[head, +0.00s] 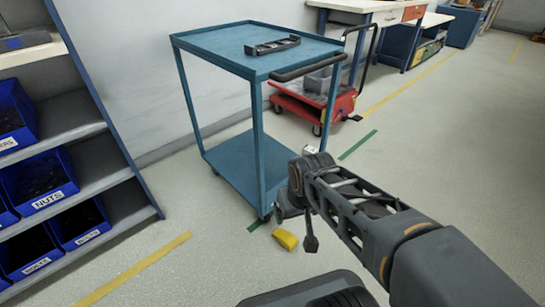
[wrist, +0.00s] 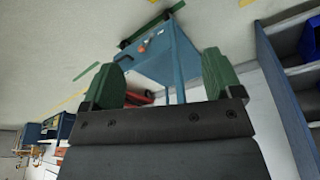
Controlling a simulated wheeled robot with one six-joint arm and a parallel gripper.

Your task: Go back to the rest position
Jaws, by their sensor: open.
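My gripper (wrist: 163,78) shows in the wrist view with its two green fingers spread wide and nothing between them. In the head view, my arm reaches in from the lower right and its end stands in front of the right side of the blue trolley. The fingers cannot be made out clearly there.
A shelf rack (head: 85,130) with blue bins stands left. A red cart (head: 318,105) is behind. Floor at the right is clear.

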